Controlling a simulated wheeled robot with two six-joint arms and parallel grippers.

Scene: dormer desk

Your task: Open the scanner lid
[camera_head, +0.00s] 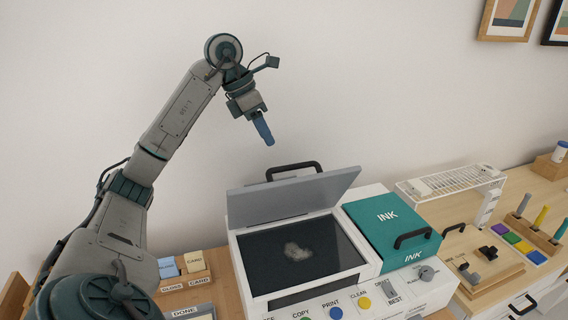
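The scanner lid (290,196) is a grey panel with a black handle (293,168) at its far edge. It stands raised and tilted back above the scanner's dark glass (301,255). A pale, irregular patch shows on the glass. The white scanner body (238,262) has labelled buttons along its front. My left gripper (264,132) hangs in the air above and left of the lid handle, apart from it, fingers pointing down. Its fingers look side-on, so their gap is hidden. My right gripper is not in view.
A teal ink cover (386,222) with a black handle is shut right of the glass. Card boxes (185,266) lie left of the scanner. A white rack (452,181) and a wooden tray (486,268) are to the right. The wall is close behind.

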